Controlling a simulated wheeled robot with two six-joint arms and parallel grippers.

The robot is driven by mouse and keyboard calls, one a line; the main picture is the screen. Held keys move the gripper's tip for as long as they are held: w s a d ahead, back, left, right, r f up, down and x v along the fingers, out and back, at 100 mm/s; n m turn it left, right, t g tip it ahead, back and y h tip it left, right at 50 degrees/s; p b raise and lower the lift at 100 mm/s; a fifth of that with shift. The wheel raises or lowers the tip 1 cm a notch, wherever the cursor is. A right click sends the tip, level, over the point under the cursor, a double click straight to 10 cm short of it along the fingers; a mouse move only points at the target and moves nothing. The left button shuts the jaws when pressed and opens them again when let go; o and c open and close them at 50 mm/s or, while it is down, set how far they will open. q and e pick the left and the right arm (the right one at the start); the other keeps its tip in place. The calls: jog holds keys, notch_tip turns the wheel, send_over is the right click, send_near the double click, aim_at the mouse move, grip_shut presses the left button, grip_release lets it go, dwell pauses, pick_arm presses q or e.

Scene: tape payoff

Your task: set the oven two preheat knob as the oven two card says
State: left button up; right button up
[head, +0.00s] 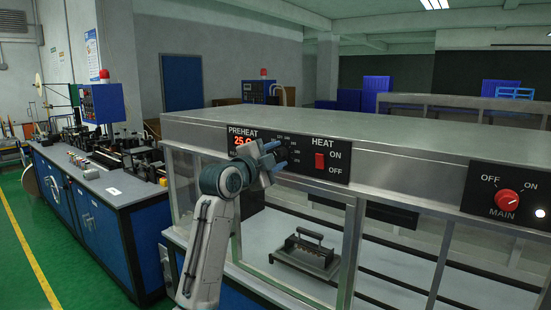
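The PREHEAT panel (240,132) is on the front of a long metal oven hood. Its red display (239,141) starts with 25; the rest is covered. My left gripper (274,158) is right in front of the panel, over the place where the scale marks (289,136) ring the preheat knob. The knob is mostly or wholly hidden behind the gripper, and its pointer cannot be read. I cannot tell if the fingers touch it or how far apart they are. No oven two card can be made out. My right gripper is not in view.
A red HEAT switch (320,161) sits just right of my gripper. A red MAIN knob (507,200) is farther right. Behind the glass front stands a dark fixture with a handle (306,252). A blue machine bench (88,215) is at the left, beside open green floor.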

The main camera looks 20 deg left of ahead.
pick_arm(q)
jog(key=shift+o, duration=0.6)
jog(key=shift+f, duration=0.1)
jog(key=shift+s+a+f, duration=0.1)
jog(key=shift+s, duration=0.15)
jog(key=b+v, duration=0.3)
jog(key=v, duration=0.7)
jog(key=shift+b, duration=0.4)
